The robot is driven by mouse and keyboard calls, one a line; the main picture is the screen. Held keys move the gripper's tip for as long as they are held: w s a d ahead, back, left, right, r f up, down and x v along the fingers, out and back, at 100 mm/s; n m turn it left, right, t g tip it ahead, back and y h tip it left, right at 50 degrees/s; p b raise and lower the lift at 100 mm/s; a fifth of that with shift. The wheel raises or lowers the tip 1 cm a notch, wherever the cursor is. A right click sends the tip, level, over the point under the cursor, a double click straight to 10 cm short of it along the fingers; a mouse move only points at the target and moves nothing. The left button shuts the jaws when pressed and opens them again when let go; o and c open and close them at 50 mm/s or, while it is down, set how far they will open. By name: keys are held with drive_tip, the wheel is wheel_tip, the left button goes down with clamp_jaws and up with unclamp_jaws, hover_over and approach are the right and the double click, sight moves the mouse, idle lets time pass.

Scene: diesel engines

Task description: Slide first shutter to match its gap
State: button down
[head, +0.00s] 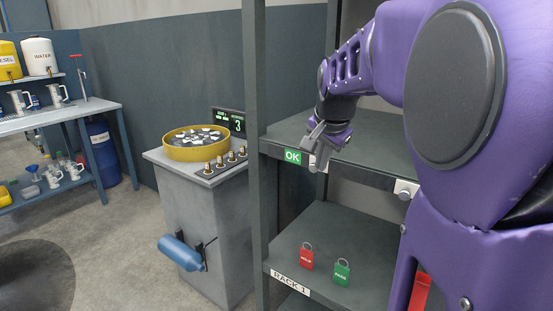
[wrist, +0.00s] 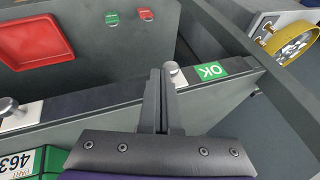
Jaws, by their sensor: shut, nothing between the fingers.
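A dark rail (head: 358,177) runs along the front edge of the upper shelf, with a green OK sign (head: 292,156) at its left end. A pale sliding plate with a knob (wrist: 175,76) sits beside the OK sign in the wrist view. A second pale plate with a knob (head: 405,188) sits further right on the rail; it also shows at the left of the wrist view (wrist: 18,115). Which one is the first shutter I cannot tell. My gripper (head: 316,152) is shut and empty, its fingertips (wrist: 161,74) right beside the knob near the OK sign. Contact is unclear.
The lower shelf (head: 325,235) holds a red padlock (head: 306,258) and a green padlock (head: 342,272). A rack post (head: 254,130) stands left of my gripper. Beyond it is a grey cabinet with a yellow round tray (head: 196,150). A green box (wrist: 30,160) shows in the wrist view.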

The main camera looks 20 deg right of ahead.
sight(292, 152)
drive_tip(key=w+a, duration=0.1)
drive_tip(key=w, duration=0.1)
drive_tip(key=w+a+p, duration=0.1)
drive_tip(key=w+a, duration=0.1)
drive_tip(key=w+a+p, duration=0.1)
drive_tip(key=w+a, duration=0.1)
drive_tip(key=shift+w, duration=0.25)
